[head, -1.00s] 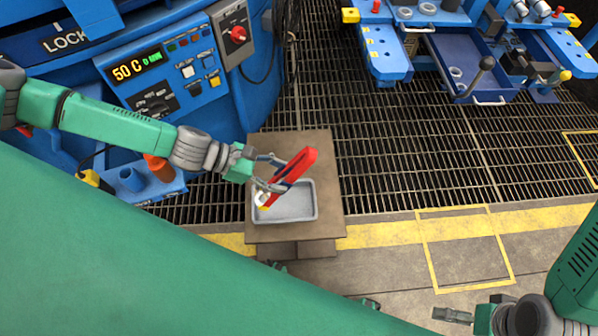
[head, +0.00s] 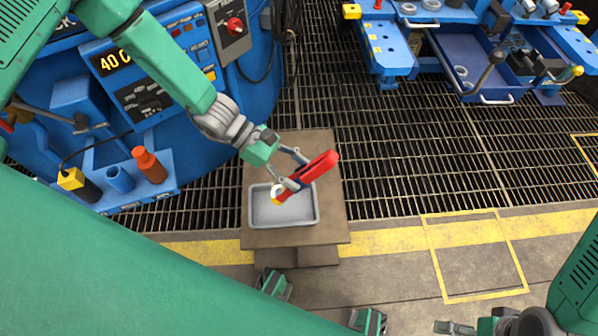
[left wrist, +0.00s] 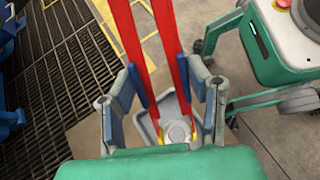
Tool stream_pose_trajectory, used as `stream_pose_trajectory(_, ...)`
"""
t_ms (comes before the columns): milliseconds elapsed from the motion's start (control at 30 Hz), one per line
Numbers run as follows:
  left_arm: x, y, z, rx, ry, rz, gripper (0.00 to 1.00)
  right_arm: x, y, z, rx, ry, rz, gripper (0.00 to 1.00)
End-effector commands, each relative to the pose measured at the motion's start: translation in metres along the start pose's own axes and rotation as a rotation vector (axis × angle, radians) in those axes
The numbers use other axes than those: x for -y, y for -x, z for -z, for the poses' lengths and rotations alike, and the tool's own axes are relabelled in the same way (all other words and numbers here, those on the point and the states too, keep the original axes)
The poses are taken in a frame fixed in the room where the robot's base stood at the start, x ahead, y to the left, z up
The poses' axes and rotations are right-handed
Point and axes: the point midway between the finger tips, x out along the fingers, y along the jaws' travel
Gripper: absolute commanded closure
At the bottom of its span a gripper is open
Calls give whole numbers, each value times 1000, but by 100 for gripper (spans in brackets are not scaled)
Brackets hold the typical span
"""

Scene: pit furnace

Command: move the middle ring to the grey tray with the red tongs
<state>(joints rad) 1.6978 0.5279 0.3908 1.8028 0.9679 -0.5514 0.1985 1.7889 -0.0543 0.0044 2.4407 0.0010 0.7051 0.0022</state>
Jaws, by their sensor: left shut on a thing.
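My left gripper (head: 301,172) is shut on the red tongs (head: 320,167), which slant down to the left over the grey tray (head: 252,212). A pale ring (head: 277,190) is at the yellow tongs' tips, within the tray's outline. In the left wrist view, the red tong arms (left wrist: 127,32) run between my gripper's fingers (left wrist: 162,90), and the ring (left wrist: 178,132) shows between the yellow tips with the grey tray (left wrist: 145,128) behind. I cannot tell whether the ring touches the tray floor. My right gripper (head: 455,327) is partly cut off at the bottom edge.
The tray stands on a small brown table (head: 318,145). A blue furnace panel (head: 165,80) with a display is at the left, beside a blue holder (head: 120,180) with an orange bottle (head: 149,165). A blue bench (head: 388,45) with more rings is at the top right.

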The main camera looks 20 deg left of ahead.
Motion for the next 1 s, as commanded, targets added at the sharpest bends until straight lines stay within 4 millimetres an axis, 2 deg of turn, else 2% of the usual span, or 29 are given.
stream_pose_trajectory(133, -7, -2, -3, 1, -12, 15, 100, 0, -7, 0, 0, 0, 0, 0)
stream_pose_trajectory(633, -8, -2, -4, 2, -11, 19, 100, 0, -8, 0, 0, 0, 0, 0)
stream_pose_trajectory(1000, -8, -15, 17, 2, -10, 19, 100, 0, -29, -1, 0, 0, 0, 0)
